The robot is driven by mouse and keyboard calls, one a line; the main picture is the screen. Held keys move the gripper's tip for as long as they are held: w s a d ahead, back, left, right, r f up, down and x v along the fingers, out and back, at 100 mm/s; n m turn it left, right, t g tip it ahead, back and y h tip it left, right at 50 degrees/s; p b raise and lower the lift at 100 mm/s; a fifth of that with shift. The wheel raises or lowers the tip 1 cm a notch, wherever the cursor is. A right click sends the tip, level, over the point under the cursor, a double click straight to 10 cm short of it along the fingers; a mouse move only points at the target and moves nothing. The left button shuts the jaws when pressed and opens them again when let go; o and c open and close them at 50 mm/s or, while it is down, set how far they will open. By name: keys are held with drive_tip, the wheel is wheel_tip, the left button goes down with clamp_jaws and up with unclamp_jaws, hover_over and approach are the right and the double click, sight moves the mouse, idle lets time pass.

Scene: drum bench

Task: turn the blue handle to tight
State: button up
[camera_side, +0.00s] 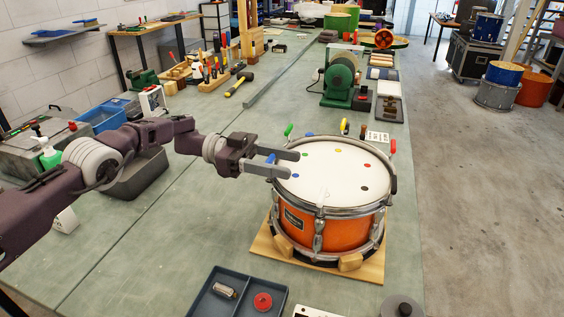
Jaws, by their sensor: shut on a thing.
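An orange drum (340,235) with a white head (335,180) and metal rim stands on a wooden board (265,250). The blue handle (271,157) is at the drum's left rim. My gripper (294,164) reaches in from the left, with its two grey fingers on either side of the blue handle and shut on it. The fingers hide the handle's lower part. Other handles around the rim are green (289,129), yellow (344,124) and red (392,146). Coloured dots mark the head near the rim. A small white card (378,137) stands behind the drum; its print is too small to read.
A dark tray (232,292) with a red round piece and a small metal cylinder lies in front. A green grinder (341,82) stands behind the drum. A yellow hammer (238,85) and a tool rack lie farther back. The bench between the tray and my arm is clear.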

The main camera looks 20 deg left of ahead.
drive_tip(key=o, duration=1.4)
drive_tip(key=shift+c, duration=0.2)
drive_tip(key=a, duration=0.7)
drive_tip(key=shift+w, duration=0.15)
